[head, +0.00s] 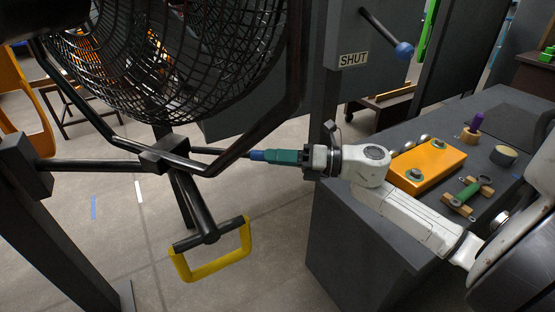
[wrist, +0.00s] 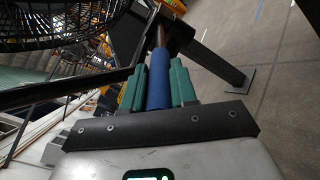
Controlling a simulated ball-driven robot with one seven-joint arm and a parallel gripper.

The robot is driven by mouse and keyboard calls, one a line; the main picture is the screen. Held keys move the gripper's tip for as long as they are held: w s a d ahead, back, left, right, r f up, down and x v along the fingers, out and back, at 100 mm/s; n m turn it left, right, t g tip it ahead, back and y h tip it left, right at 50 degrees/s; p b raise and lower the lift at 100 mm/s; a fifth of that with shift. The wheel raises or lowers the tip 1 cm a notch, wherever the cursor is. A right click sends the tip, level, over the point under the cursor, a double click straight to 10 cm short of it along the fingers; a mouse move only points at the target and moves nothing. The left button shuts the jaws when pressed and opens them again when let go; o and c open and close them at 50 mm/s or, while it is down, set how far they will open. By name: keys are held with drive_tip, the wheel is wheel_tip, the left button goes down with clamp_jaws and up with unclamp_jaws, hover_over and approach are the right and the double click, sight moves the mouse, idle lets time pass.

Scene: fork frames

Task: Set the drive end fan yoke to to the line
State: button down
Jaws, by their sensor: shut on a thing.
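The fan yoke (head: 133,148) is a dark bent bar around the black wire fan cage (head: 170,60). A dark block (head: 165,154) sits at its middle, on the fan's stand. A thin dark rod (head: 222,151) runs right from near the block to a blue grip (head: 258,155). My gripper (head: 284,157) has green fingers and is shut on the blue grip. In the wrist view the blue grip (wrist: 159,82) lies between both green fingers. White (head: 139,191) and blue (head: 93,207) strips mark the floor; I cannot tell which is the line.
A yellow handle (head: 212,266) sticks out low from the stand. A grey bench (head: 350,240) at right carries an orange block (head: 427,164) and small parts. A grey panel marked SHUT (head: 354,59) with a blue-knobbed lever (head: 403,49) stands behind.

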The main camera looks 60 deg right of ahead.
drive_tip(key=shift+d, duration=0.25)
drive_tip(key=c, duration=0.9)
unclamp_jaws()
drive_tip(key=shift+d, duration=0.1)
drive_tip(key=v, duration=1)
drive_tip(key=shift+s, duration=0.3)
